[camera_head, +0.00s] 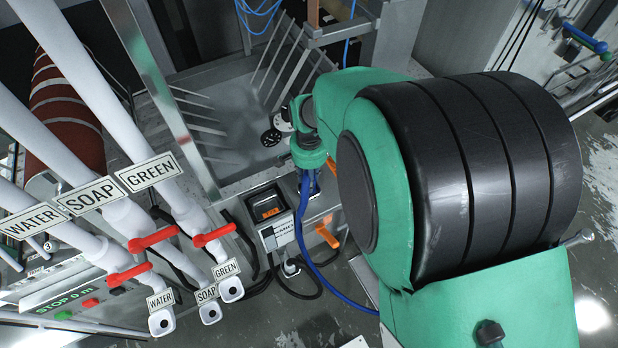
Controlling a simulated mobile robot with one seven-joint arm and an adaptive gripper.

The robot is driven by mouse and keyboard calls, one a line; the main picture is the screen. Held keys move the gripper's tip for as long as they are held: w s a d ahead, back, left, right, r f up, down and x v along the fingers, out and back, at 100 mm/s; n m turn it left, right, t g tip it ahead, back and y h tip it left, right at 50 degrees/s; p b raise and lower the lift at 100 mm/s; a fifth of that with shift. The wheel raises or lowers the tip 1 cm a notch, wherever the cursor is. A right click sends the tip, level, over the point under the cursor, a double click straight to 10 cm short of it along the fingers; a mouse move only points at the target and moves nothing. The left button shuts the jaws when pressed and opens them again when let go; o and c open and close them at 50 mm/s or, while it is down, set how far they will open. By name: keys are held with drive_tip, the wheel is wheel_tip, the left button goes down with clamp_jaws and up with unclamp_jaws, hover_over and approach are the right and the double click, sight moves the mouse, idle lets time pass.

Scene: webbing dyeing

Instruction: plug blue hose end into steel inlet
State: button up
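My green arm reaches from the right to my gripper (308,184), which points down beside a grey box. The blue hose (304,232) comes up to my gripper, then curves down and right behind my arm. Its end is at or between the fingers, but it is too small and covered to tell whether they are shut on it. I cannot surely pick out the steel inlet. A small grey round fitting (291,269) shows low below the box, left of the hose.
The grey box (281,232) has a black-framed display and orange handles (327,236). At left, white pipes labelled WATER, SOAP and GREEN have red valve handles (153,239) and open outlets (231,290). Black cables lie below the box. Metal bars stand behind. Wet floor (595,235) is open at right.

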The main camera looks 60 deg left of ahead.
drive_tip(key=o, duration=0.5)
drive_tip(key=shift+r, duration=0.1)
wheel_tip(320, 180, up, 12)
drive_tip(key=shift+f, duration=0.1)
idle(0.4)
idle(0.6)
